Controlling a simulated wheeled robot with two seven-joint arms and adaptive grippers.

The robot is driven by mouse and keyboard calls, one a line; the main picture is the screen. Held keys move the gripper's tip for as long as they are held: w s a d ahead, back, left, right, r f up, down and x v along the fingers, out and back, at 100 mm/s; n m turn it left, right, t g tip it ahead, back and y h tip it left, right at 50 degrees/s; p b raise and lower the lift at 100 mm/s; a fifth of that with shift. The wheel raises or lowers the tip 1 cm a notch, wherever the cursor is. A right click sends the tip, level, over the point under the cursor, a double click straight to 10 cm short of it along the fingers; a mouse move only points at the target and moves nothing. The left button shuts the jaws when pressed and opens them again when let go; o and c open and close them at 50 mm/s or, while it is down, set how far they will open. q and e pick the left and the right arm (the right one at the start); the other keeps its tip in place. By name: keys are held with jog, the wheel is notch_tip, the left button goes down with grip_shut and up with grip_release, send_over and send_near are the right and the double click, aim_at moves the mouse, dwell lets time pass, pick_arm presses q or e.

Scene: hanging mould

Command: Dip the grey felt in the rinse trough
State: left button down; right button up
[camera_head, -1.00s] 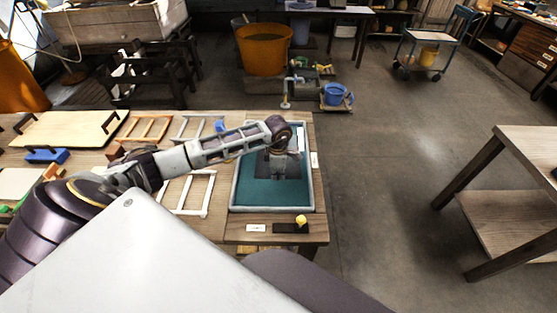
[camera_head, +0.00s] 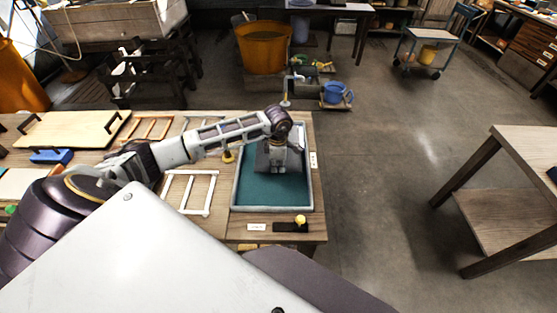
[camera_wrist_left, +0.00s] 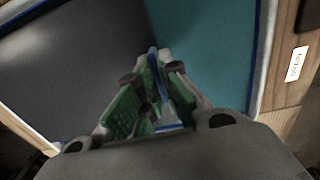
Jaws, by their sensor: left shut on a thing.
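The rinse trough (camera_head: 240,195) is a shallow tray with a pale rim and a teal inside, at the right end of the bench in the head view. Its teal part also shows in the wrist view (camera_wrist_left: 215,40). The grey felt (camera_head: 264,158) is over the far part of the trough; in the wrist view it is a wide dark sheet (camera_wrist_left: 80,60) at the left. My left gripper (camera_head: 279,166) points down over the trough. Its green-padded fingers (camera_wrist_left: 155,100) are shut on the felt's edge. The exact grip is partly hidden. My right gripper is out of view.
A small label (camera_head: 313,160) is on the bench right of the trough. A dark block with a yellow knob (camera_head: 300,220) lies in front. White frames (camera_head: 188,192) and a board with handles (camera_head: 72,128) lie to the left. Open floor lies to the right.

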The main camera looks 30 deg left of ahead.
pick_arm(q)
jog(key=shift+r, duration=0.5)
jog(key=shift+r+p, duration=0.5)
jog(key=shift+r, duration=0.25)
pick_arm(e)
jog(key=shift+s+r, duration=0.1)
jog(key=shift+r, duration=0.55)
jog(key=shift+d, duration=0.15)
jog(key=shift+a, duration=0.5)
pick_arm(q)
jog(key=shift+r+p, duration=0.95)
jog(key=shift+r, duration=1.05)
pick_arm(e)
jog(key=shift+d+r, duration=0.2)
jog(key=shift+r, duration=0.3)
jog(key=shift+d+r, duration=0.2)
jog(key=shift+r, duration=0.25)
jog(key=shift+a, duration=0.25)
